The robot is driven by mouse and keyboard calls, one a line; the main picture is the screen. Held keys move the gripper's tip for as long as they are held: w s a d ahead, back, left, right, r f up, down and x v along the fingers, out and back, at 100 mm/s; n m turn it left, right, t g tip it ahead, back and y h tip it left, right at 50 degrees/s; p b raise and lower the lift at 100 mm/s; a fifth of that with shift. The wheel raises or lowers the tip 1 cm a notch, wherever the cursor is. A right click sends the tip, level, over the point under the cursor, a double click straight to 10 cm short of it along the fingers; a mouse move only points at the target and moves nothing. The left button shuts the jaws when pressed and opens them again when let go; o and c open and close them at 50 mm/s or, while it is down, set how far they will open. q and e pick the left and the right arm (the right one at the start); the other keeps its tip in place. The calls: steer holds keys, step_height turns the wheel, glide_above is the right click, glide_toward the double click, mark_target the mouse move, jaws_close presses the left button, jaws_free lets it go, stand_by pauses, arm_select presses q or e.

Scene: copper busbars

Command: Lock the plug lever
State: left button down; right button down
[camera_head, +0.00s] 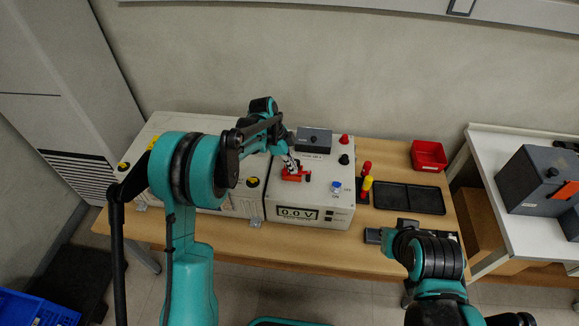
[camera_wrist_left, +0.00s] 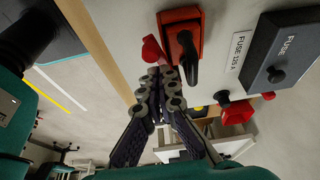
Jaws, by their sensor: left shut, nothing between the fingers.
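The plug with its lever shows in the left wrist view as an orange-red base (camera_wrist_left: 180,27) with a black handle (camera_wrist_left: 188,62). In the head view the red plug (camera_head: 298,175) sits on top of the white power box, partly hidden by my gripper. My left gripper (camera_head: 289,161) is over the plug. In the wrist view its fingers (camera_wrist_left: 160,76) are shut and empty, beside the black handle. A small red piece (camera_wrist_left: 152,48) is right at the fingertips; I cannot tell whether they touch.
The white box (camera_head: 320,238) carries a 0.0 V display (camera_head: 297,213), a blue button (camera_head: 336,187) and a grey fuse block (camera_head: 314,139). A black tray (camera_head: 391,196) and a red bin (camera_head: 428,155) are to its right. The wooden front edge is mostly clear.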

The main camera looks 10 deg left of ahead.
arm_select(q)
steer(key=shift+d, duration=0.3)
steer(key=d, duration=0.4)
steer(key=shift+s+d+r, duration=0.1)
steer(key=shift+s+r, duration=0.1)
steer(key=shift+s, duration=0.15)
steer(key=p+v, duration=0.3)
steer(key=v, duration=0.6)
steer(key=shift+w+a+r, duration=0.3)
steer(key=shift+w, duration=0.05)
